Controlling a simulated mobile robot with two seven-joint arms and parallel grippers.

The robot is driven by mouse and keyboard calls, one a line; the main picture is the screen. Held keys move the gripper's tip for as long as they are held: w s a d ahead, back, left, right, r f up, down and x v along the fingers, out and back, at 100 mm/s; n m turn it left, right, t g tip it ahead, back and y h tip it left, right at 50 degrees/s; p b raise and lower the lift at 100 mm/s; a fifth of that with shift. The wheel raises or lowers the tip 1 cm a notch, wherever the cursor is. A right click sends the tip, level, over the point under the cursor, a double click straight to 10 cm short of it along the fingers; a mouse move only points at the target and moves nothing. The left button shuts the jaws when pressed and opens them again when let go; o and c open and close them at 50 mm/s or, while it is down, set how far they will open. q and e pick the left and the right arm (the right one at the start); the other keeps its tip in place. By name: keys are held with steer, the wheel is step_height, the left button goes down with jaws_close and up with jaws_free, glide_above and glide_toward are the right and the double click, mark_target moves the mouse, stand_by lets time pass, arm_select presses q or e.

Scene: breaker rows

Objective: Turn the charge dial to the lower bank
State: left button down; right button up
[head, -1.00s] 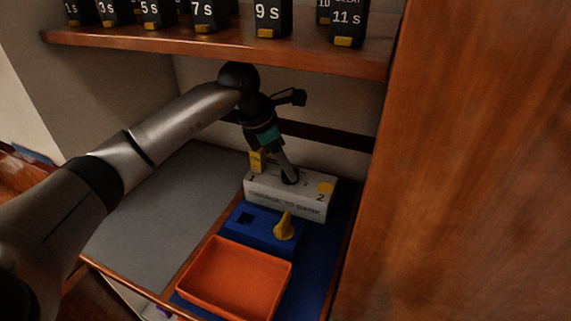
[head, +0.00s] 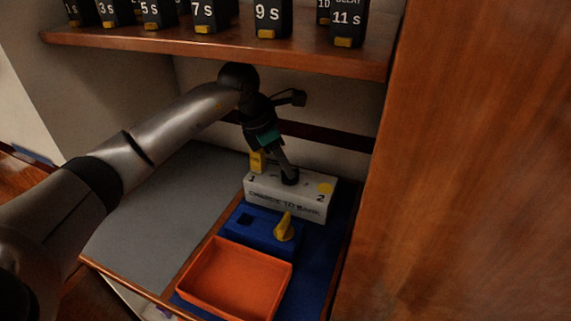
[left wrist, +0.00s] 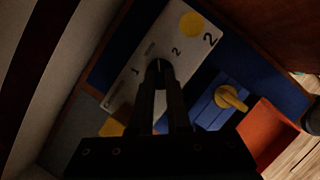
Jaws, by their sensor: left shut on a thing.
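The charge box (head: 289,206) is a white block with "CHARGE TO BANK" on its front. Its top carries the numbers 1 and 2, with a yellow round patch by the 2 and a yellow piece behind the 1. It also shows in the left wrist view (left wrist: 198,45). My left gripper (head: 290,177) points down onto the middle of the box top. In the left wrist view its fingers (left wrist: 159,68) are close together on a small dark charge dial, mostly hidden by them. The dial's heading cannot be told. My right gripper is not in view.
A blue block (head: 255,236) with a yellow knob (head: 284,227) stands in front of the box. An orange tray (head: 237,280) lies nearer. A wooden shelf (head: 215,47) with several black numbered modules hangs above. A tall wooden panel (head: 480,160) closes the right side.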

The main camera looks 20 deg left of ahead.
arm_select(q)
steer(key=m, duration=0.2)
steer(key=m+g, duration=0.1)
steer(key=m, duration=0.1)
steer(key=shift+w+a+g+h, duration=0.15)
steer(key=shift+w+g+h, duration=0.05)
steer(key=shift+g+h, duration=0.1)
steer(key=shift+w+m+g+b, duration=0.15)
steer(key=shift+m+g+b, duration=0.35)
steer(key=shift+m, duration=1.4)
steer(key=shift+h, duration=0.3)
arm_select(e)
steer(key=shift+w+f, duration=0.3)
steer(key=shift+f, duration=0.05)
arm_select(q)
steer(key=shift+m, duration=0.3)
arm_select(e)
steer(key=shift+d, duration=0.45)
arm_select(q)
steer(key=c, duration=0.9)
jaws_free()
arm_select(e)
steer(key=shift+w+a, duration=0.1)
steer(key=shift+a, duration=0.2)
